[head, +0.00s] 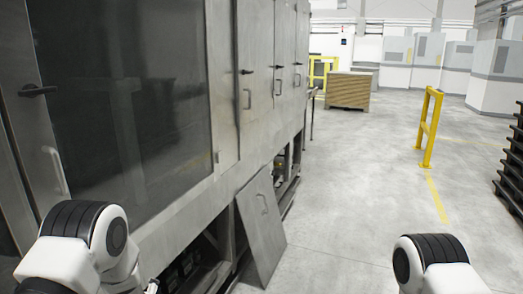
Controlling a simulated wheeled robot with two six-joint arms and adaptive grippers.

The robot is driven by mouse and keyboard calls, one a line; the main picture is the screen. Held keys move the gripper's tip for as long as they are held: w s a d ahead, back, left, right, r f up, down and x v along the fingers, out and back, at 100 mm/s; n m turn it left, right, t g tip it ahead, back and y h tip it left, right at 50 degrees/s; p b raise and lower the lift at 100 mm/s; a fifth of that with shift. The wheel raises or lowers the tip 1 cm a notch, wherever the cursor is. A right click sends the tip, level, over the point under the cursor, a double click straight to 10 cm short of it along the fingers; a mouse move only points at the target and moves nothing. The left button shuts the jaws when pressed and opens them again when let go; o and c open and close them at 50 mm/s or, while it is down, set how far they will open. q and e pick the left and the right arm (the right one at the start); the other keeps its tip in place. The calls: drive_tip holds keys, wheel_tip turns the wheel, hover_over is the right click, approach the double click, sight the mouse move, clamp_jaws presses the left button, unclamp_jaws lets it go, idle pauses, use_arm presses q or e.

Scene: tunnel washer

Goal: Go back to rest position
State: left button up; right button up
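Both of my arms show at the bottom of the head view, the left one at the lower left and the right one at the lower right. Only their white and black links are visible. A small dark part shows at the bottom edge beside my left arm, too little to tell what it is. Neither gripper can be made out. The tunnel washer (228,80) stands along the left side, with a large dark window, several doors and handles. My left arm is in front of its near end in the picture; I cannot tell whether they touch.
A grey metal panel (261,228) leans against the washer's lower side, its foot on the floor. A yellow barrier (428,128) stands to the right, with dark stacked racks (512,165) at the right edge. A wooden crate (348,91) stands farther back. The middle floor is clear.

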use_arm(q)
drive_tip(key=s+d+f+m+g+h, duration=0.15)
drive_tip(key=s+f+m+g, duration=0.25)
drive_tip(key=s+f, duration=0.8)
drive_tip(key=s+d+m+g+h, duration=0.1)
drive_tip(key=s+m, duration=0.3)
drive_tip(key=s, duration=0.5)
drive_tip(key=s+d+m+g+h, duration=0.1)
drive_tip(key=s+d+m+g, duration=0.2)
drive_tip(key=s, duration=0.6)
drive_tip(key=s+d+f+m+g+h, duration=0.1)
drive_tip(key=s+d+m+g+h, duration=0.1)
drive_tip(key=s+m, duration=0.3)
drive_tip(key=s, duration=0.4)
drive_tip(key=shift+s+g+b, duration=0.15)
drive_tip(key=shift+g+b, duration=0.15)
drive_tip(key=shift+b, duration=0.1)
drive_tip(key=shift+f, duration=0.1)
